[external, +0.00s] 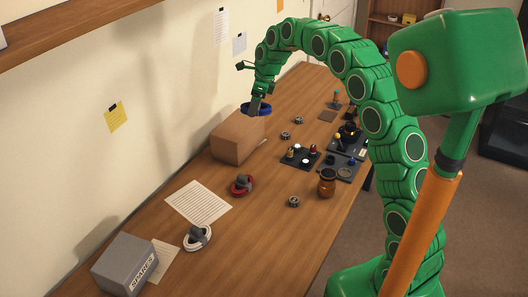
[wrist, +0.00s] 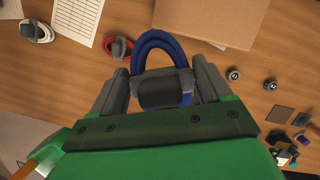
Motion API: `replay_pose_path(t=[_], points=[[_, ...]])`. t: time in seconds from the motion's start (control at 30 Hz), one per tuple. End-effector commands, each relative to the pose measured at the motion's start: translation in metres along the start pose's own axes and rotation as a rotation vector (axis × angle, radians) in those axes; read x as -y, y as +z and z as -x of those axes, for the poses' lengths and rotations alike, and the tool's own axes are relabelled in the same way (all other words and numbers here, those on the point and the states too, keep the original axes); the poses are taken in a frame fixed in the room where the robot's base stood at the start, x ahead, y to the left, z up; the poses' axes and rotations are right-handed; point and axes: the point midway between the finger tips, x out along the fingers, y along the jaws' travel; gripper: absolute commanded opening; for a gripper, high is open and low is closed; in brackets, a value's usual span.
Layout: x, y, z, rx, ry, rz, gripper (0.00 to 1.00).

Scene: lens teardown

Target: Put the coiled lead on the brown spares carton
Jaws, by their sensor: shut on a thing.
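My gripper (external: 256,105) is shut on a blue coiled lead (external: 258,112), high over the back of the bench. In the wrist view my gripper (wrist: 163,88) has its fingers on either side of the lead's dark grey band, and the blue loops (wrist: 157,42) stick out beyond it. The brown carton (external: 236,142) stands just below; its top also shows in the wrist view (wrist: 222,18), partly behind the loops. I cannot tell whether the lead touches the carton. No label shows on the brown carton. A grey box (external: 122,264) at the front left is marked SPARES.
A red coil (external: 242,185) and a white coil (external: 198,238) lie on the bench near a paper sheet (external: 198,203). Black trays (external: 300,158) with small parts, an amber jar (external: 327,183) and several small rings lie to the right. The carton's top looks otherwise empty.

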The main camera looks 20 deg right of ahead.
Motion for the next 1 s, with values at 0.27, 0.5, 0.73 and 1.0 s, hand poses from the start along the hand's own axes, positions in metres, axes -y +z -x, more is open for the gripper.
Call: replay_pose_path(t=[0.27,0.5,0.73,1.0], points=[[0.018,0.011,-0.012,0.002,-0.003,-0.004,0.44],[0.035,0.021,-0.027,0.001,-0.002,-0.004,0.44],[0.051,0.031,-0.040,0.001,-0.002,-0.004,0.44],[0.069,0.042,-0.053,0.002,-0.003,-0.003,0.44]])
